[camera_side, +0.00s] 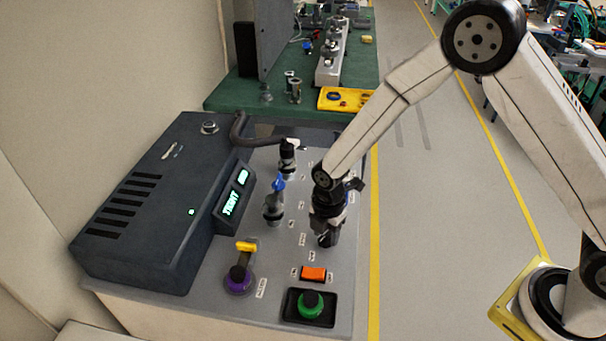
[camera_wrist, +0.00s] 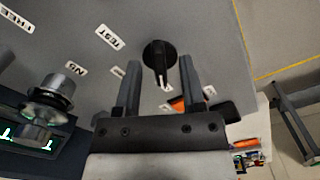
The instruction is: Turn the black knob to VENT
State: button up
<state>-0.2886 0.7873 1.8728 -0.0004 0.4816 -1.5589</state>
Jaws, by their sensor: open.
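The black knob (camera_wrist: 159,58) stands on the grey panel in the wrist view. Its pointer bar has a white mark and points down the picture, toward my gripper's body. My gripper (camera_wrist: 160,66) is open, with one finger on each side of the knob and gaps visible between. Small white labels (camera_wrist: 110,37) lie around the knob; I cannot surely read which is VENT. In the side view my gripper (camera_side: 327,228) is low over the right part of the panel and largely hides the knob.
An orange rocker switch (camera_side: 314,274) and a green button (camera_side: 311,304) sit near the panel's front. A purple-based yellow handle (camera_side: 240,273) and a blue-topped valve (camera_side: 275,200) stand left. The dark box (camera_side: 150,210) with a lit display borders the panel's left.

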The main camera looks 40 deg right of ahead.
aim_at(326, 235)
jog(key=shift+r, duration=3.9)
jog(key=s+d+r+m+t, duration=0.1)
jog(key=s+d+r+m, duration=0.2)
jog(key=s+d+m, duration=0.3)
jog(key=s+d+r+m+t, duration=0.1)
jog(key=s+d+r+m, duration=0.2)
jog(key=m, duration=1.2)
jog(key=s+d, duration=0.3)
jog(key=s, duration=0.1)
jog(key=shift+t, duration=0.3)
